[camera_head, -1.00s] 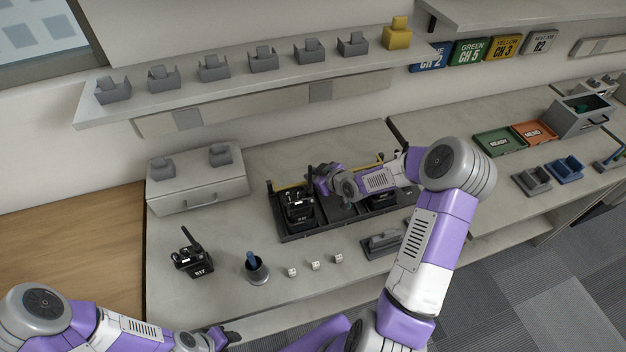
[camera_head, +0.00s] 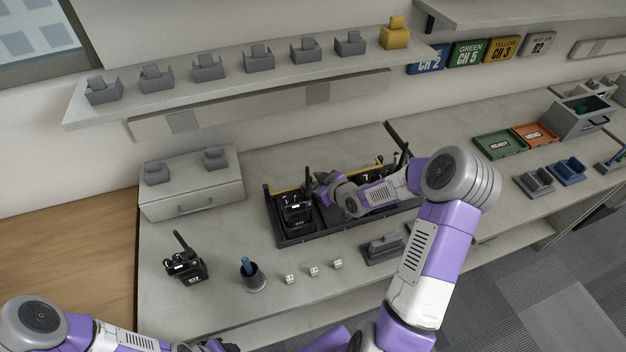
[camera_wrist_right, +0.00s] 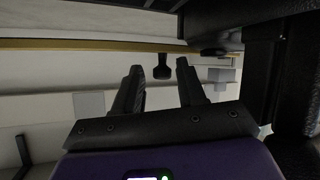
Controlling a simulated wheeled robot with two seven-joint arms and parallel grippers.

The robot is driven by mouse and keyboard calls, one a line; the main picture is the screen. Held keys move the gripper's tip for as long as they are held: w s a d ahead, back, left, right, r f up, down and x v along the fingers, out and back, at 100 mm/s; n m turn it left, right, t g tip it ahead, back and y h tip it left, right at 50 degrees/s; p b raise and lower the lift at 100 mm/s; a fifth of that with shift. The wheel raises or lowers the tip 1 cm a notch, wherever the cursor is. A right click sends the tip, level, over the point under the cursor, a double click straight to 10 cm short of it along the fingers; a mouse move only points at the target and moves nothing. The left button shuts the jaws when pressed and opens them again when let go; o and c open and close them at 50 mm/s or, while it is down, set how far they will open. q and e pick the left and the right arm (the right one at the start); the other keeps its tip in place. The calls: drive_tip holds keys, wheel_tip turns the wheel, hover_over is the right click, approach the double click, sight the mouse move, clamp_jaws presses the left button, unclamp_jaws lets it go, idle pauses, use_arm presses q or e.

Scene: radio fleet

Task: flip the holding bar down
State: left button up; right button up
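The holding bar (camera_head: 286,189) is a thin yellow bar along the back of a black rack (camera_head: 297,240) that holds radios. My right gripper (camera_head: 322,186) is over the rack and hides part of the bar. In the right wrist view, the yellow bar (camera_wrist_right: 90,45) runs level across the top, and a dark knob (camera_wrist_right: 162,68) hangs below it. My right gripper's two dark fingers (camera_wrist_right: 162,85) are apart there, with the knob showing in the gap beyond them; contact cannot be told. My left gripper (camera_head: 215,346) is at the bottom edge, mostly cut off.
A black radio (camera_head: 187,266), a cup (camera_head: 253,278) with a blue tool, several small white cubes (camera_head: 314,271) and a grey cradle (camera_head: 382,249) stand in front of the rack. A drawer box (camera_head: 192,190) stands left. A shelf (camera_head: 225,88) overhangs behind.

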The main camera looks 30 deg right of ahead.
drive_tip(key=shift+o, duration=0.2)
drive_tip(key=shift+a+r, duration=0.15)
drive_tip(key=shift+r, duration=0.1)
drive_tip(key=a+p+v, duration=0.1)
drive_tip(key=v, duration=0.6)
drive_tip(key=shift+s+d+p, duration=0.2)
drive_tip(key=shift+d+p, duration=0.15)
drive_tip(key=shift+d, duration=0.15)
drive_tip(key=shift+r, duration=0.1)
